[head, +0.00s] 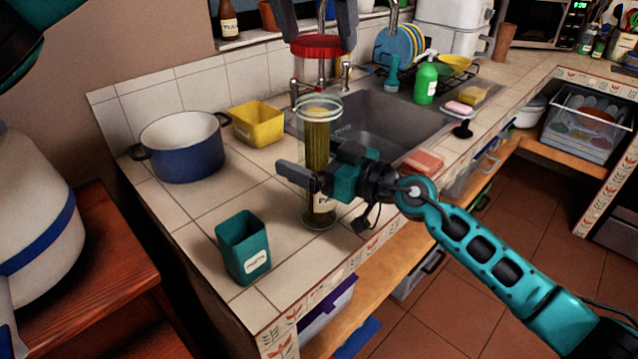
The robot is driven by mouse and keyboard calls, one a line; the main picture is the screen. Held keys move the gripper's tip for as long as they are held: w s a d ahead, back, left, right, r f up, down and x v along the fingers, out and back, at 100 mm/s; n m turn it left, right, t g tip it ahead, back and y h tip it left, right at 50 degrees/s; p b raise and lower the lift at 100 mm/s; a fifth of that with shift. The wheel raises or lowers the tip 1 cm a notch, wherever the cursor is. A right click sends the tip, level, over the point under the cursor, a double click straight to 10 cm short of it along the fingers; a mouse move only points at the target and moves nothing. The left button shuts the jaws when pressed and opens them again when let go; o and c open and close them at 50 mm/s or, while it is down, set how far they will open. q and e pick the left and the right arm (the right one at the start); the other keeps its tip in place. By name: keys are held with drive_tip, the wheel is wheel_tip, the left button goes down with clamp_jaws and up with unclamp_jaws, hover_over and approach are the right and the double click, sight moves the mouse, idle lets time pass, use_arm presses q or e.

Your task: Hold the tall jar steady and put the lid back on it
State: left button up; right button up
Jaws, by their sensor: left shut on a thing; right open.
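The tall jar (317,140) stands upright near the counter's front edge. It is clear glass, filled with yellowish-green contents, and its top is uncovered. A label on its lower part is partly hidden by my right gripper. My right gripper (306,177) is open, with its fingers at the jar's lower half; I cannot tell whether they touch it. The red lid (316,47) is held above the jar's mouth, clearly apart from it. My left gripper (315,24) is shut on the lid from above, partly cut off by the top edge.
A blue pot (182,150) and a yellow container (257,122) stand left of the jar. A teal container (243,247) stands at the front left. The sink (375,122) with its faucet lies behind. A pink sponge (424,161) lies at right.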

drive_tip(key=shift+c, duration=0.5)
drive_tip(key=c, duration=1.4)
use_arm(q)
drive_tip(key=shift+f, duration=2.45)
use_arm(e)
drive_tip(key=shift+o, duration=0.2)
use_arm(q)
drive_tip(key=shift+s+f, duration=0.1)
drive_tip(key=shift+f, duration=0.05)
drive_tip(key=shift+f, duration=0.75)
drive_tip(key=shift+f, duration=0.6)
use_arm(e)
clamp_jaws()
use_arm(q)
drive_tip(key=shift+a+m+g+h, duration=0.1)
drive_tip(key=shift+m+g+h, duration=0.35)
drive_tip(key=shift+m, duration=1.25)
